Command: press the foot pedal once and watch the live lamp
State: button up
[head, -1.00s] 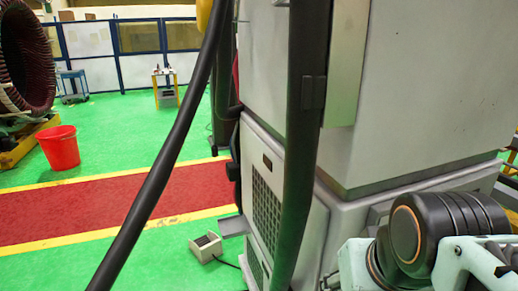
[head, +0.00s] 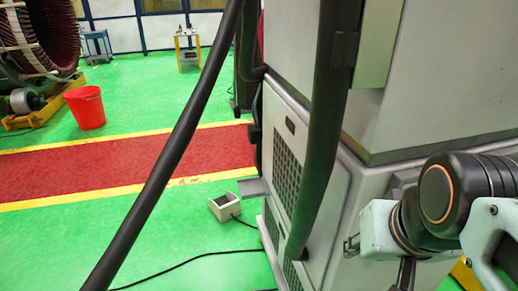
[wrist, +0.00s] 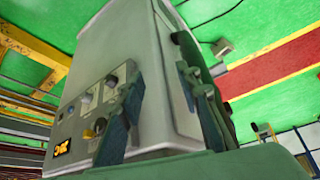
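The pedal also shows small in the wrist view (wrist: 222,47). My gripper (wrist: 158,72) shows its two teal fingers apart in the wrist view, with nothing between them that I can see held. The cabinet, with a panel of knobs (wrist: 95,95), stands beyond the fingers. I cannot make out which part is the live lamp. My gripper is well away from the pedal.
Thick black hoses (head: 165,155) hang across the head view. A cable (head: 185,263) runs along the floor. A red bucket (head: 86,107) and a large wound stator (head: 40,40) stand at the left. The green floor around the pedal's left is free.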

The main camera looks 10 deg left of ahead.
grip_shut()
dwell(1.2)
